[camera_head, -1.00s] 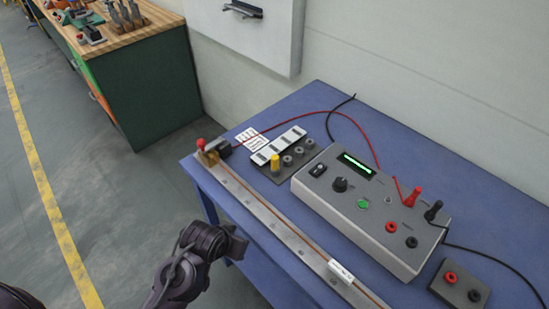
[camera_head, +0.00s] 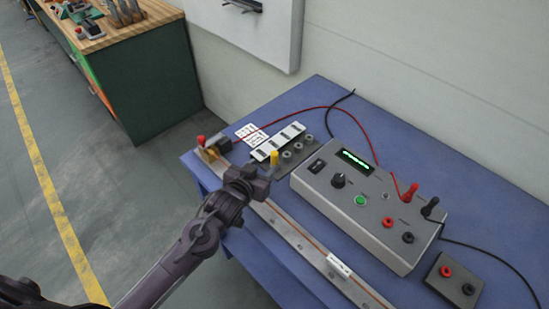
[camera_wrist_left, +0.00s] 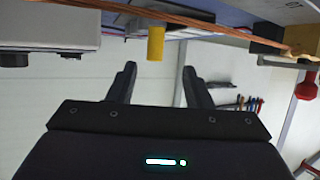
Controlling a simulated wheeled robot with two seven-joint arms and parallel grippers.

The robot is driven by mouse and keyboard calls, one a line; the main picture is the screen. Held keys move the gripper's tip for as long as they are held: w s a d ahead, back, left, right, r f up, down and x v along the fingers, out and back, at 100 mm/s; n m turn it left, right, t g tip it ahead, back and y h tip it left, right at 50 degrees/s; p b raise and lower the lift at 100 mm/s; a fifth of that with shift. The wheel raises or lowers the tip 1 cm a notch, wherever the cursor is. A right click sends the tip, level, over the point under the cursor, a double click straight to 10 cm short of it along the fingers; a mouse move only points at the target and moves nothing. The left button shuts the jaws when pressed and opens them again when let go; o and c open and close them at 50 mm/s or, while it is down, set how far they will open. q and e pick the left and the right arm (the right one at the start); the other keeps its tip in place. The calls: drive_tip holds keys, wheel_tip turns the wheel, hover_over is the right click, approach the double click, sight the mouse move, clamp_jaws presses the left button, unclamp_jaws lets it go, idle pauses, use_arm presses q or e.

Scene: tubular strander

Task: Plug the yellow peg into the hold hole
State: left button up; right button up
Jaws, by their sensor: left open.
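The yellow peg (camera_head: 274,159) stands upright at the left end of a dark grey block (camera_head: 292,165) with several round holes. It also shows in the left wrist view (camera_wrist_left: 155,43), where the picture is upside down. The labels on the white strip (camera_head: 281,141) behind the holes are too small to read, so I cannot tell which hole is the hold hole. My left gripper (camera_head: 262,182) is just in front of the peg and apart from it. In the wrist view its fingers (camera_wrist_left: 159,70) are open and empty, with the peg roughly centred beyond the tips. My right gripper is out of view.
A grey meter box (camera_head: 365,212) with red and black plugs stands right of the block. A long metal rail (camera_head: 288,232) runs along the table's front edge, under my left arm. Red and black cables cross the blue table (camera_head: 330,98). A small socket box (camera_head: 452,283) is at lower right.

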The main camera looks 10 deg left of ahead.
sight(273, 158)
use_arm(q)
drive_tip(key=shift+x, duration=1.15)
drive_tip(key=p+x, duration=0.1)
drive_tip(key=x, duration=0.1)
drive_tip(key=p+x, duration=0.1)
drive_tip(key=shift+w+d+f, duration=0.15)
drive_tip(key=shift+w+d, duration=0.15)
drive_tip(key=shift+d, duration=0.1)
drive_tip(key=shift+w+d+f, duration=0.15)
drive_tip(key=shift+w+f, duration=0.2)
drive_tip(key=shift+w, duration=0.2)
drive_tip(key=shift+c, duration=0.4)
clamp_jaws()
